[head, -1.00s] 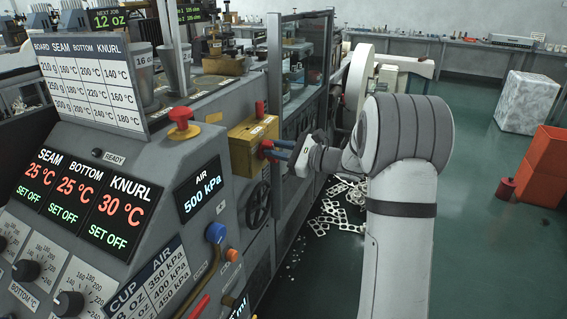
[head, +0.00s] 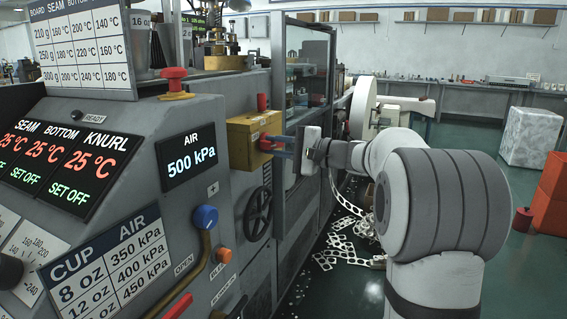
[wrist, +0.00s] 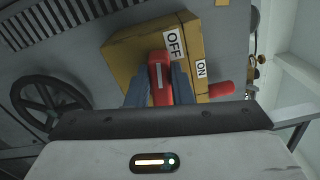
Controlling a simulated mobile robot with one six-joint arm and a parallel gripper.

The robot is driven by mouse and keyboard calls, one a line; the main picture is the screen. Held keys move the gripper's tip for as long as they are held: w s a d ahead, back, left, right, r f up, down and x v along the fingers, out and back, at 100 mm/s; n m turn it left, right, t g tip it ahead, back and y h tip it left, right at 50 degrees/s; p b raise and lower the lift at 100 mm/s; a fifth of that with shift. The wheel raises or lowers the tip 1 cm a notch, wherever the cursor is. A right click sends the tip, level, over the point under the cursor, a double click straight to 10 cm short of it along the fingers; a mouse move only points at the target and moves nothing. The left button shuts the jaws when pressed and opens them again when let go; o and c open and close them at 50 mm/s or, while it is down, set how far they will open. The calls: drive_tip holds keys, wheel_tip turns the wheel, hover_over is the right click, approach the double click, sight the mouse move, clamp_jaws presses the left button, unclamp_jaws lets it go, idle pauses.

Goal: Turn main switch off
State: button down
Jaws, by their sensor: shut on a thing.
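The main switch is a yellow box (head: 240,145) on the side of the grey machine, with a red lever (head: 265,144) on its face. In the wrist view, the yellow box (wrist: 125,55) carries an OFF label (wrist: 174,43) and an ON label (wrist: 201,69). My gripper (head: 276,145) is shut on the red lever (wrist: 158,72), with one blue finger on each side. The lever's upper end lies beside the OFF label in the wrist view. The lever's pivot is hidden. A second red part (wrist: 222,89) sticks out from the box's side.
A black handwheel (head: 257,214) sits below the switch box. A red mushroom button (head: 174,80) and a blue knob (head: 205,216) are on the panel at left. Perforated scrap sheets (head: 345,240) lie on the floor.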

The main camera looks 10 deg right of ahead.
drive_tip(key=shift+a+f+n+b, duration=0.15)
drive_tip(key=shift+f+n+b, duration=0.15)
drive_tip(key=shift+n+b, duration=0.7)
drive_tip(key=shift+b, duration=0.4)
drive_tip(key=shift+r, duration=0.15)
drive_tip(key=c, duration=1.3)
unclamp_jaws()
drive_tip(key=p+v, duration=0.1)
drive_tip(key=v, duration=0.6)
drive_tip(key=shift+s+d, duration=0.2)
drive_tip(key=shift+d, duration=0.1)
